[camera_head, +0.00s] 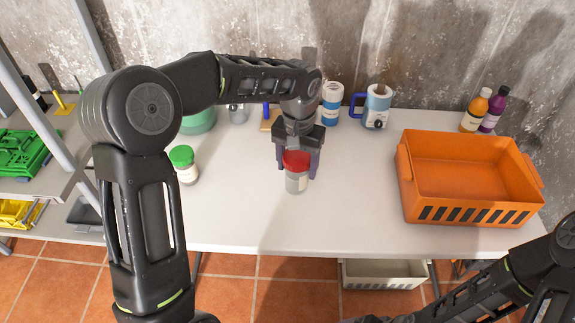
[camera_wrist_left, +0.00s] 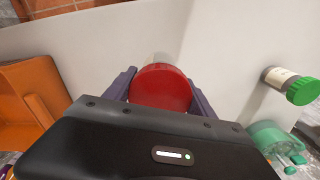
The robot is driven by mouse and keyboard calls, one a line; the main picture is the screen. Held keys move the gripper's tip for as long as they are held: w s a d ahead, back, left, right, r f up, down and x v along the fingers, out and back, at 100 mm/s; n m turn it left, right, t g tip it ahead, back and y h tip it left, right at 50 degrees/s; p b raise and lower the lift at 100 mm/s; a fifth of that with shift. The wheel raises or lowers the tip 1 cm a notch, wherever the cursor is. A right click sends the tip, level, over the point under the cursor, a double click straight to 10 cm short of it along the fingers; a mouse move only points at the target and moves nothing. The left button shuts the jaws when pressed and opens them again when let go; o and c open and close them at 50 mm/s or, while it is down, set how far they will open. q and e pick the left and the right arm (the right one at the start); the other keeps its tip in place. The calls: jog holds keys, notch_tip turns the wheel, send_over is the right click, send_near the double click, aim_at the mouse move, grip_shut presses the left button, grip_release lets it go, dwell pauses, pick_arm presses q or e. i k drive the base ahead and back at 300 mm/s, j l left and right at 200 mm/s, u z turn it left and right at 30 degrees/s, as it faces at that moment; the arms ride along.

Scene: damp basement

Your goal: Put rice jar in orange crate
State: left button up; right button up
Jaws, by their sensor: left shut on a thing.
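A clear jar with a red lid and pale contents (camera_head: 296,182), which I take to be the rice jar, stands upright between the fingers of my left gripper (camera_head: 297,165). The gripper is shut on it from above, just below the lid. In the left wrist view the red lid (camera_wrist_left: 160,87) sits between the two fingers. I cannot tell whether its base touches the table. The orange crate (camera_head: 462,212) stands on the right of the table, empty and open at the top; its edge shows in the left wrist view (camera_wrist_left: 28,98). My right gripper is out of view.
A green-lidded jar (camera_head: 185,165) stands to the left on the white table (camera_head: 230,215). The table between jar and crate is clear.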

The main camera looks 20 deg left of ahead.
aim_at(446, 189)
jog(key=k+z, duration=0.15)
jog(key=k, duration=0.5)
jog(key=z, duration=1.05)
jog(key=i+l, duration=0.1)
jog(key=i, duration=0.35)
jog(key=i+l, duration=0.15)
jog(key=i, duration=0.25)
jog(key=i+l, duration=0.1)
jog(key=i, duration=0.35)
jog(key=i+j, duration=0.35)
jog(key=j, duration=0.15)
